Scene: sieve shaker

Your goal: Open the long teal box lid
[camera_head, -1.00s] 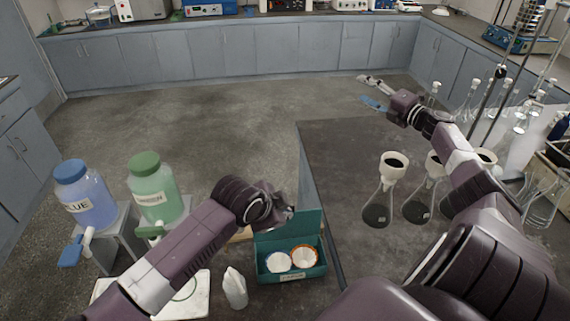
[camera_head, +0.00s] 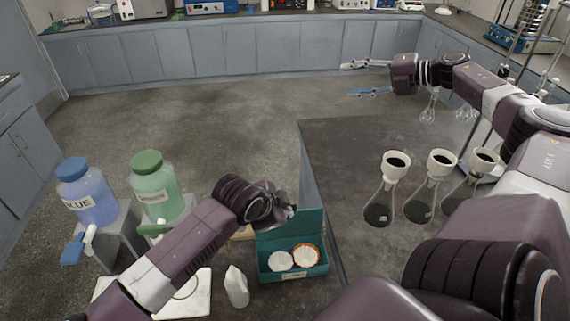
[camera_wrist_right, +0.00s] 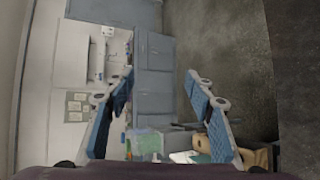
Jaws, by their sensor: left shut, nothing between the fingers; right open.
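The long teal box (camera_head: 268,275) stands on the bench at the front middle in the head view. Its lid (camera_head: 288,226) is raised upright at the back, and two round white items show inside, one with an orange rim. My left gripper (camera_head: 291,210) is at the lid's upper left edge, shut, with its fingers mostly hidden by the wrist; I cannot tell whether it touches the lid. My right gripper (camera_head: 368,78) is open and empty, held out over the floor, far from the box. Its two blue-padded fingers (camera_wrist_right: 165,108) stand wide apart in the right wrist view.
A blue bottle (camera_head: 88,194) and a green bottle (camera_head: 155,188) with taps stand on the left. A small white bottle (camera_head: 236,287) stands left of the box. Several flasks with funnels (camera_head: 380,205) stand on the right. The dark bench top (camera_head: 340,150) behind the box is clear.

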